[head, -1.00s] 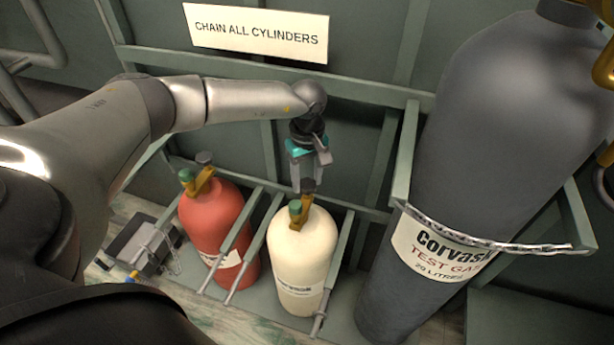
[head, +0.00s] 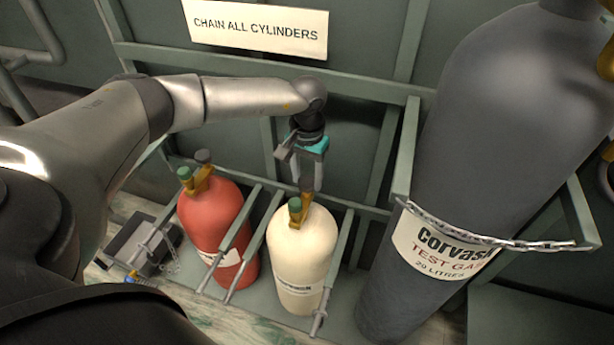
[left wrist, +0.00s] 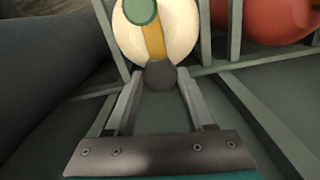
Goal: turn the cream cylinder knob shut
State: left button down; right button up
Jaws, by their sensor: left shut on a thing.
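The cream cylinder (head: 302,255) stands upright in the rack in the head view, with a brass valve and a green cap (head: 295,206) on top. Its dark round knob (left wrist: 160,74) sits at the end of the brass valve in the left wrist view. My left gripper (head: 308,188) reaches down from above behind the valve. Its two fingers (left wrist: 160,84) are shut on the knob, one on each side. In the head view the fingers partly hide the knob. My right gripper is in neither view.
A red cylinder (head: 213,225) with a similar valve stands to the left. A large grey chained cylinder (head: 500,130) stands to the right. Green rack bars (head: 341,250) flank the cream cylinder. A dark tray (head: 130,240) lies at the lower left.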

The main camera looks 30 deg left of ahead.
pick_arm(q)
jog(key=m, duration=0.5)
jog(key=shift+b, duration=0.35)
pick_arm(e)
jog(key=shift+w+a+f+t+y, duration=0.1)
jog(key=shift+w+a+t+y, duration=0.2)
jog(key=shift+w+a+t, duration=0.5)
pick_arm(q)
jog(key=shift+r, duration=0.1)
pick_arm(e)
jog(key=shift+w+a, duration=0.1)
pick_arm(q)
jog(key=shift+c, duration=1.3)
grip_release()
jog(key=shift+r, duration=0.1)
